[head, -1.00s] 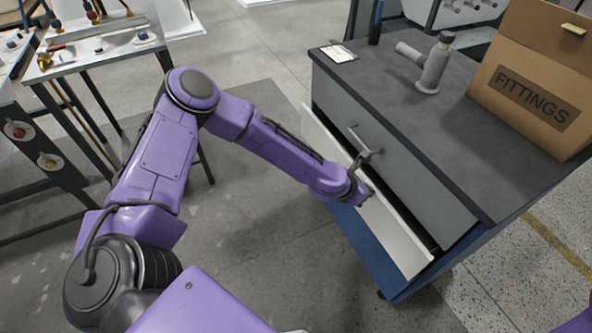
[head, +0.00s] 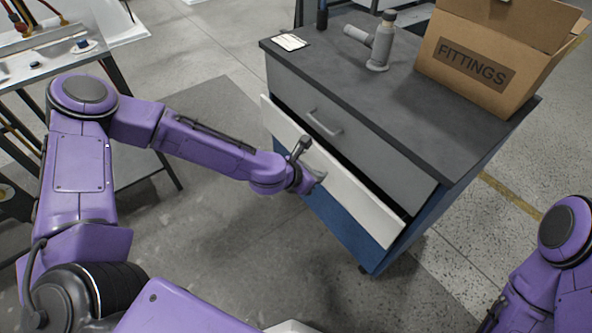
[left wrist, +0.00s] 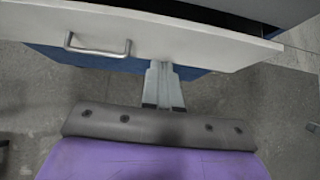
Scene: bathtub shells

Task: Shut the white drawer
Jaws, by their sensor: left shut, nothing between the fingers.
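The white drawer (head: 357,207) is partly open, with a dark gap showing between its front and the cabinet (head: 412,125). My left gripper (head: 318,182) is at the outer face of the white front, near its middle. In the left wrist view, the white drawer (left wrist: 200,42) spans the top, with its metal handle (left wrist: 97,46) left of my fingers. My left gripper (left wrist: 163,68) is shut and empty there, its tips at the front's lower edge; I cannot tell whether they touch. My right arm shows at the right edge of the head view, its gripper out of view.
A grey drawer (head: 290,98) above the white one is shut. On the cabinet top are a FITTINGS box (head: 475,65), a grey pipe fitting (head: 380,45) and a white card (head: 290,42). A metal table (head: 60,65) stands at the left. Floor in front of the cabinet is clear.

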